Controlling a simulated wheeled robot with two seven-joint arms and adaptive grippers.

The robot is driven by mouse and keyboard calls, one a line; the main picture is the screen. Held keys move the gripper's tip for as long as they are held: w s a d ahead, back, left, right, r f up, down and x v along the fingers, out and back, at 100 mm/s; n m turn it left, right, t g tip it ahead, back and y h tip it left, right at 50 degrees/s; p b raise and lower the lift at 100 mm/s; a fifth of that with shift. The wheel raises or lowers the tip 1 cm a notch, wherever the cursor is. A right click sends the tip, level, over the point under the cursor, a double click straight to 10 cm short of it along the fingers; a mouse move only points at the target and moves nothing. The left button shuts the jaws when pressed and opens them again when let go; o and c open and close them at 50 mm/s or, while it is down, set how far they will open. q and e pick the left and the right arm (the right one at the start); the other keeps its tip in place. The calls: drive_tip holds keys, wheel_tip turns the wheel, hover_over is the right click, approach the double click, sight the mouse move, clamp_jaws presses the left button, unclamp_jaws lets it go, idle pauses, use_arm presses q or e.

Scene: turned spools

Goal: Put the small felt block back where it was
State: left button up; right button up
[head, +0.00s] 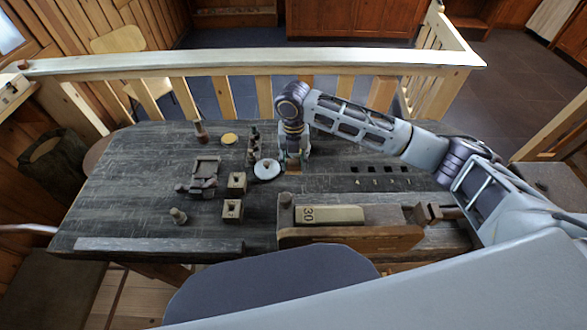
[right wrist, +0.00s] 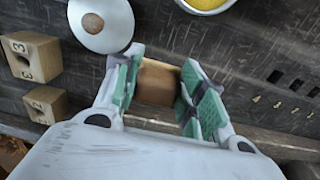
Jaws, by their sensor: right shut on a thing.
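A small tan-brown block (right wrist: 158,82), which looks like the felt block, sits between the fingers of my right gripper (right wrist: 157,88). The fingers with green pads are shut on it. In the head view my right gripper (head: 293,164) points down over the middle of the dark bench, just right of a pale round disc (head: 266,170). The block is mostly hidden there by the fingers. I cannot tell whether it touches the bench top. My left gripper is in neither view.
Two numbered wooden cubes (head: 237,183) (head: 232,210) stand left of the gripper. A yellow disc (head: 230,139) lies farther back. A row of dark square holes (head: 380,169) with numerals is to the right. A long wooden piece marked 30 (head: 335,214) lies at the front.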

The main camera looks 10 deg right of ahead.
drive_tip(key=shift+f, duration=2.45)
drive_tip(key=shift+f, duration=0.1)
drive_tip(key=o, duration=0.9)
drive_tip(key=shift+r, duration=6.15)
drive_tip(key=shift+r, duration=0.1)
wheel_tip(320, 180, up, 8)
drive_tip(key=p, duration=0.8)
hover_over(294, 169)
drive_tip(key=w, duration=0.3)
drive_tip(key=shift+s+d+r+p, duration=0.1)
drive_tip(key=shift+d+r+p, duration=0.1)
drive_tip(key=shift+r+p, duration=0.4)
